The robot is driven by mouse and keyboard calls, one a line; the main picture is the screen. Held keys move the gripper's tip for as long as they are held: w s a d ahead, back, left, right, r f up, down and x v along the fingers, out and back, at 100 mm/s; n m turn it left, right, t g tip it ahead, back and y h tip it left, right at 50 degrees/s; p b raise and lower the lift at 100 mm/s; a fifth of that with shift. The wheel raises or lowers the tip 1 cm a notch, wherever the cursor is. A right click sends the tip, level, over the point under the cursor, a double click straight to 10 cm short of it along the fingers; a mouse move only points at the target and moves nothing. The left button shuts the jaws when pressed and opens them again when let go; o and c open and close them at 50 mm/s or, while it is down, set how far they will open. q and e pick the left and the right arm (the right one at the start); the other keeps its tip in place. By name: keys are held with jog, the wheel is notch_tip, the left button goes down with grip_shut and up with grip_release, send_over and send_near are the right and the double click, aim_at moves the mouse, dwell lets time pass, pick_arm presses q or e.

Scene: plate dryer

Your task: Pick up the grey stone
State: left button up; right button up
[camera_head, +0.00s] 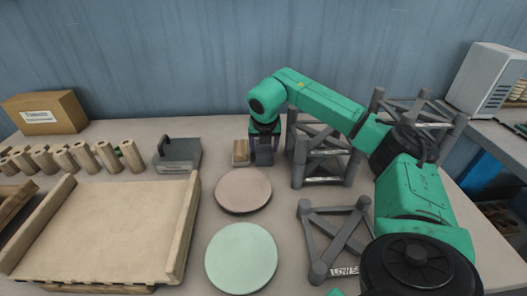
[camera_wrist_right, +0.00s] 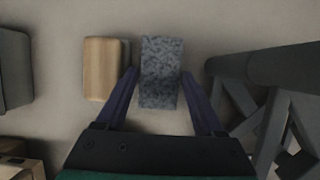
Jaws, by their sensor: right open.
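The grey stone (camera_wrist_right: 160,72), a speckled upright-looking block, shows in the right wrist view between the fingertips of my right gripper. My right gripper (camera_wrist_right: 160,76) is open, with one purple finger on each side of the stone. The left finger looks very close to it, and a gap shows on the right. I cannot tell how deep the fingers reach. In the head view my right gripper (camera_head: 264,151) points down at the back of the table and mostly hides the stone. My left gripper is not in view.
A wooden block (camera_wrist_right: 103,69) stands just left of the stone. A grey rack (camera_head: 322,160) is close on the right. A dark grey tray (camera_head: 178,155) is on the left. A pink plate (camera_head: 243,190) and a green plate (camera_head: 241,258) lie in front.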

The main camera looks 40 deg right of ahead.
aim_at(263, 148)
jog(key=shift+x, duration=0.95)
jog(key=shift+r, duration=0.1)
grip_shut()
notch_tip(263, 148, up, 20)
jog(key=p, duration=0.1)
jog(key=shift+p, duration=0.35)
